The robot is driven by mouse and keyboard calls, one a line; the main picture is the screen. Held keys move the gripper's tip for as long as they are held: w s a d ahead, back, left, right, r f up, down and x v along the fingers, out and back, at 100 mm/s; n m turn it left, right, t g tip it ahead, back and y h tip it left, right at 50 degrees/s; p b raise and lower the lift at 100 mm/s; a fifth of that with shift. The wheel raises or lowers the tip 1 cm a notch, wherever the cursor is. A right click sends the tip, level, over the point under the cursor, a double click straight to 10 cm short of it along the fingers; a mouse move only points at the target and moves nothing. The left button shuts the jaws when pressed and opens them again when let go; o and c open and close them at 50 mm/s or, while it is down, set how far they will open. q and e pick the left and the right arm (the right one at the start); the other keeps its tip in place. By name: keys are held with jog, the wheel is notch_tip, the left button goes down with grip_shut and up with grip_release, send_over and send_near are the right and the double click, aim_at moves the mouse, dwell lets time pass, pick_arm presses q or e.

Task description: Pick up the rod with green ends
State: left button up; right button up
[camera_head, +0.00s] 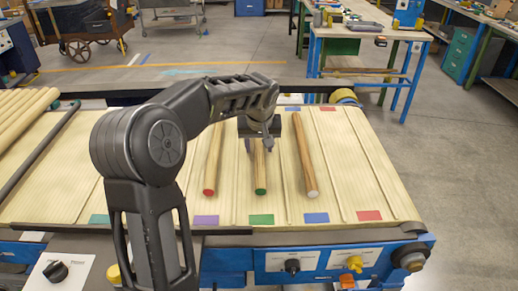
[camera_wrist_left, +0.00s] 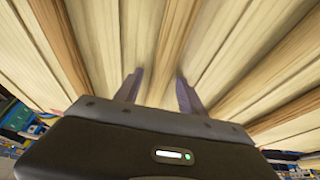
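The rod with a green end (camera_head: 260,172) lies lengthwise on the ribbed cream bed, between a red-ended rod (camera_head: 213,160) on its left and a white-ended rod (camera_head: 305,155) on its right. My left gripper (camera_head: 262,147) is over the green-ended rod's middle and hides part of it and its far end. In the left wrist view the two fingers (camera_wrist_left: 159,90) are apart, with a brown rod (camera_wrist_left: 170,45) running in line with the gap between them. I cannot tell whether the fingers reach down beside it. My right gripper is not in view.
Several pale rods (camera_head: 22,118) and a dark bar (camera_head: 42,145) lie at the left of the bed. Coloured patches, such as a green one (camera_head: 261,219), mark the near edge. A blue control panel (camera_head: 330,262) runs along the front. The bed's right side is clear.

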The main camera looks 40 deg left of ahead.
aim_at(259, 146)
pick_arm(q)
grip_shut()
jog(key=shift+r, duration=0.15)
dwell(0.5)
notch_tip(259, 146, up, 10)
jog(key=b, duration=0.1)
dwell(0.3)
dwell(0.5)
